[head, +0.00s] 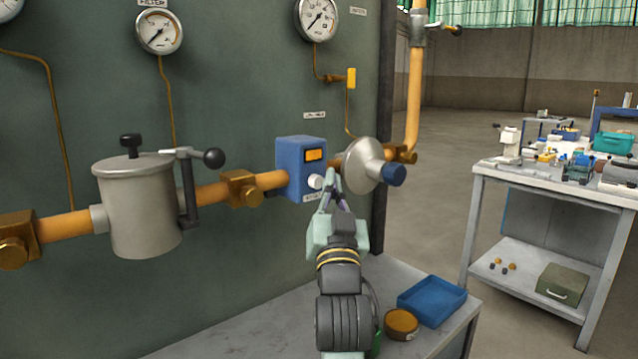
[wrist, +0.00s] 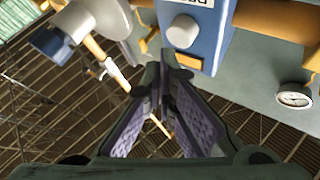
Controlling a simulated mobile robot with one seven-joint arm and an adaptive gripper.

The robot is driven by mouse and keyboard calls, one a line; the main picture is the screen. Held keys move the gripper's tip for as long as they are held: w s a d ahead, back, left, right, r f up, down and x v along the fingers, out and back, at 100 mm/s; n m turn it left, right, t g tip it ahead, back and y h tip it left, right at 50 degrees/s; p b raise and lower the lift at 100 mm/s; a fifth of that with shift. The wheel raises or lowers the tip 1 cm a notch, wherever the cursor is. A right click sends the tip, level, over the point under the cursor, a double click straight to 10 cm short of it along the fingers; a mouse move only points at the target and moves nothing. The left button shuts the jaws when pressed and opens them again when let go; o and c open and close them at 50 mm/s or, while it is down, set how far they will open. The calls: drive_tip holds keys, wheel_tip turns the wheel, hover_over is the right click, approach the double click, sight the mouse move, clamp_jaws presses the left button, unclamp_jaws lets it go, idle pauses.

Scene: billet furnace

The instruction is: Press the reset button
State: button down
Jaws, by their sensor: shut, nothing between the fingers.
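The reset button is a round white button (head: 316,182) low on the front of a blue box (head: 294,168) with an orange display, set in the orange pipe. In the wrist view the button (wrist: 183,31) shows upside down on the blue box (wrist: 213,40), with part of a white label above it. My gripper (head: 333,178) is shut and empty. In the head view its tips are just right of the button. In the wrist view the fingertips (wrist: 166,58) are just below and left of the button, with a small gap in the picture; I cannot tell whether they touch.
A grey conical fitting with a blue cap (head: 392,175) is close right of the box. A grey canister (head: 139,208) with a black-knobbed lever is left. Below are a blue tray (head: 431,300) and an orange round tin (head: 401,323) on a grey bench. A cluttered workbench (head: 555,183) stands right.

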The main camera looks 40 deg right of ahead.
drive_tip(key=shift+w, duration=0.4)
drive_tip(key=shift+w+a, duration=0.1)
drive_tip(key=shift+w, duration=0.5)
idle(0.8)
drive_tip(key=shift+s, duration=1)
drive_tip(key=s, duration=0.5)
drive_tip(key=shift+d, duration=0.3)
drive_tip(key=shift+f, duration=0.1)
idle(0.6)
